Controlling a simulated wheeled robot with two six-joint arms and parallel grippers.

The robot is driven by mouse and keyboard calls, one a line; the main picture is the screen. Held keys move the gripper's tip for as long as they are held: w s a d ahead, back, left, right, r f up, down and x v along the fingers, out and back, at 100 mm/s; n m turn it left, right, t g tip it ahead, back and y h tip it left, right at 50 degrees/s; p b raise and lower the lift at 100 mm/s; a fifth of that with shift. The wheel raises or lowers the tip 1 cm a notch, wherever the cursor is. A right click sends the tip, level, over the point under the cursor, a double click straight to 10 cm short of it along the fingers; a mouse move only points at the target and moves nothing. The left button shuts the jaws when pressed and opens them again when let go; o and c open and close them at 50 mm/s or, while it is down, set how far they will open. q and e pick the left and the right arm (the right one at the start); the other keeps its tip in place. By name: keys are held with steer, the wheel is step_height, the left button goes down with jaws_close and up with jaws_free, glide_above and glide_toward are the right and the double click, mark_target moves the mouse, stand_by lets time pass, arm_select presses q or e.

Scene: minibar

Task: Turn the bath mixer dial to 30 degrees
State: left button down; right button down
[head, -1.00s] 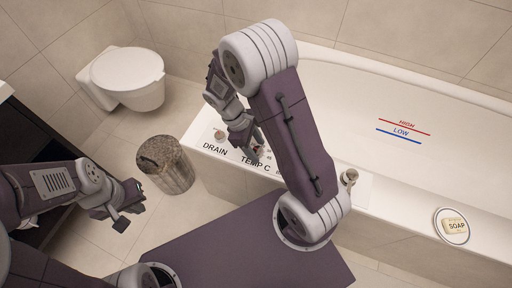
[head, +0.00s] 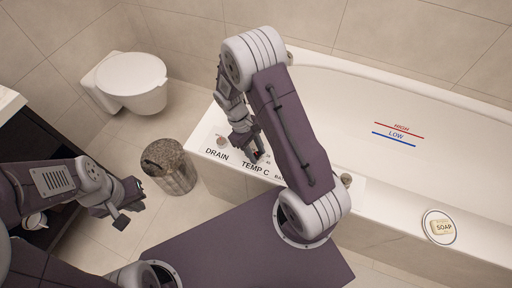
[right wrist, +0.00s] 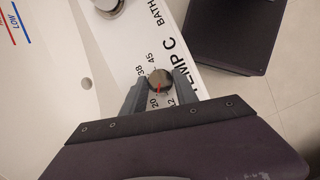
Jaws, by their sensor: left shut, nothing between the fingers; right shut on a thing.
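The bath mixer dial (right wrist: 160,79) is a round metal knob with a red pointer mark, on the white bath ledge beside the TEMP C label. In the right wrist view its red mark points down, near the printed 20. The numbers 45, 38, 20 and 12 show around it; the place between 38 and 20 is covered by a finger. My right gripper (right wrist: 158,88) is shut on the dial, one finger on each side; it also shows in the head view (head: 255,152). My left gripper (head: 130,200) is shut and empty, over the floor at the left, away from the bath.
A DRAIN knob (head: 221,141) sits left of the dial, and a BATH knob (head: 346,180) is on the right. A soap dish (head: 440,227) stands on the tub's rim. A bin (head: 170,168) and a toilet (head: 132,85) stand at the left.

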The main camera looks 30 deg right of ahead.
steer(key=m+p, duration=0.1)
steer(key=m+y+p, duration=0.1)
steer(key=m, duration=0.1)
steer(key=shift+d+r+p, duration=0.1)
steer(key=shift+r+p, duration=0.2)
steer(key=m+y+p, duration=0.1)
steer(key=m+p, duration=0.1)
steer(key=m, duration=0.1)
steer(key=shift+d+m+p, duration=0.15)
steer(key=shift+m+p, duration=0.15)
steer(key=shift+p, duration=0.1)
steer(key=m+y+p, duration=0.1)
steer(key=m+p, duration=0.1)
steer(key=m, duration=0.1)
steer(key=shift+f+y, duration=0.15)
steer(key=shift+y, duration=0.15)
steer(key=shift+d+f+m+y+p, duration=0.1)
steer(key=shift+m+y+p, duration=0.4)
steer(key=shift+m, duration=0.7)
steer(key=c, duration=1)
jaws_free()
steer(key=shift+o, duration=0.2)
